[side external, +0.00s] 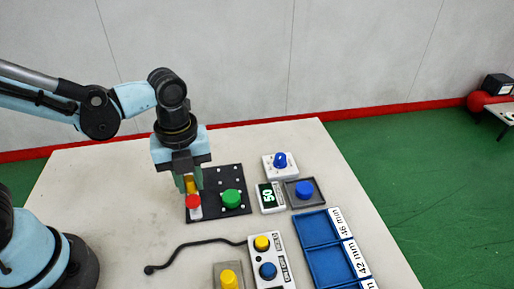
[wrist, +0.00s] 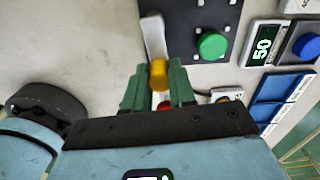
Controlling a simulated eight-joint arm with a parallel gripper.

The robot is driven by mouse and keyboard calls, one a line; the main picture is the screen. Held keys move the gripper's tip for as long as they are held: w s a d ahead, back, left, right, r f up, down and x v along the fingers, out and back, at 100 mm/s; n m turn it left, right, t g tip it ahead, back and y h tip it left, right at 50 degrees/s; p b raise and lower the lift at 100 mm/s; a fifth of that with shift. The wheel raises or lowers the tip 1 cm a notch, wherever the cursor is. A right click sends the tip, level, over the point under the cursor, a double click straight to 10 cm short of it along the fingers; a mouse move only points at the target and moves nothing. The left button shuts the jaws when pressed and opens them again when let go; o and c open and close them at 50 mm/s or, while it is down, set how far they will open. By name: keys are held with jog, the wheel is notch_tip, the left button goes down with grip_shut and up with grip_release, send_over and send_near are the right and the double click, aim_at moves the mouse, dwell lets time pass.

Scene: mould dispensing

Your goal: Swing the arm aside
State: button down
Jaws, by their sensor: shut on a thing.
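My gripper (side external: 188,182) points down at the left edge of a black plate (side external: 219,180) with pale dots. Its green fingers are shut on a small yellow piece (side external: 190,186), which also shows between the fingertips in the wrist view (wrist: 159,73). A red round piece (side external: 193,202) shows just below the yellow one, with a white part (side external: 195,213) under it. I cannot tell whether these are joined or touching the plate. A green round knob (side external: 231,199) sits on the plate to the right, apart from my fingers.
Right of the plate are a display reading 50 (side external: 270,197), a blue knob (side external: 281,161) and a blue button (side external: 305,189). A blue tray (side external: 316,229) with labelled compartments lies at the right edge. A white box (side external: 262,257) with buttons and a cable is in front. The table's left side is clear.

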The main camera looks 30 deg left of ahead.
aim_at(186, 179)
jog(key=shift+s+a+m, duration=0.15)
jog(key=shift+m, duration=0.45)
jog(key=c, duration=0.9)
grip_release()
jog(key=shift+c, duration=0.2)
jog(key=shift+r, duration=0.15)
notch_tip(186, 179, up, 12)
jog(key=shift+a, duration=0.1)
